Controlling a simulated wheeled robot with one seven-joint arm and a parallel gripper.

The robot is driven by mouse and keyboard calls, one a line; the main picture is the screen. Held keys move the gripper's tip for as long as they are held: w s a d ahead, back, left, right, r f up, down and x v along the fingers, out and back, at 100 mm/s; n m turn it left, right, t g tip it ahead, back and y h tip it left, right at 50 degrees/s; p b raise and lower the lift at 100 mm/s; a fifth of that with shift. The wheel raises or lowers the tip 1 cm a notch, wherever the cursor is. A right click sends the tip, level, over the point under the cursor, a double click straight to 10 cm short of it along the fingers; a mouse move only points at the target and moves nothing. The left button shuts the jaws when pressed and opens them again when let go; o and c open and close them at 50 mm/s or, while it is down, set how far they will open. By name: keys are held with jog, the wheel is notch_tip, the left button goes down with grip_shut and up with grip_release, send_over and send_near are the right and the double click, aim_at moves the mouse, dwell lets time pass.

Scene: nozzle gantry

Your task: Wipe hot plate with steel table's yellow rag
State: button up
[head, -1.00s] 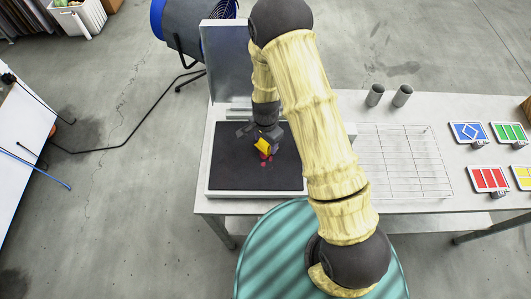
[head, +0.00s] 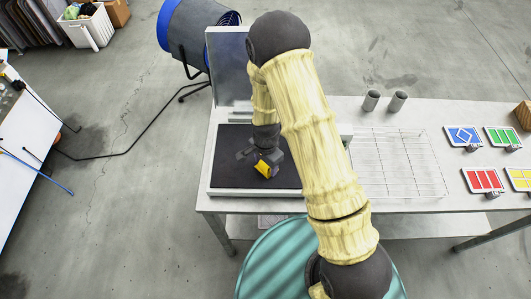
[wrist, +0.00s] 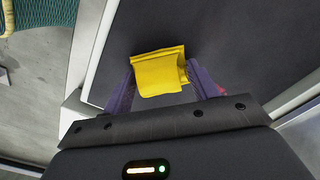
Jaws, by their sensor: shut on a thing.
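The yellow rag (head: 263,169) is held between the fingers of my gripper (head: 264,160), over the dark hot plate (head: 228,160). In the wrist view the folded rag (wrist: 158,72) sits between the two fingertips of my gripper (wrist: 160,82), with the dark plate surface (wrist: 225,35) behind it. The rag is at or just above the plate; I cannot tell whether it touches. No red marks show clearly on the plate in the head view; a small reddish spot shows by the right finger in the wrist view.
The hot plate stands at the left end of the steel table (head: 330,199). A wire rack (head: 395,165), two grey cups (head: 384,101) and several coloured cards (head: 483,180) lie to the right. A blue-rimmed fan heater (head: 190,35) stands behind. A teal round thing (head: 280,260) is in front.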

notch_tip(320, 180, up, 2)
jog(key=shift+r, duration=0.1)
jog(key=r+p, duration=0.2)
jog(key=shift+w+d+r+p, duration=0.1)
jog(key=shift+w+r+p, duration=0.2)
jog(key=shift+w+r, duration=0.1)
jog(key=shift+s+a+r+p, duration=0.1)
jog(key=shift+s+r+p, duration=0.1)
jog(key=shift+r+p, duration=0.3)
jog(key=shift+s+a+r+p, duration=0.15)
jog(key=shift+r+p, duration=0.15)
jog(key=shift+r, duration=0.35)
jog(key=shift+w+d+r+p, duration=0.1)
jog(key=shift+d+r+p, duration=0.15)
jog(key=shift+r+p, duration=0.15)
jog(key=shift+a, duration=0.1)
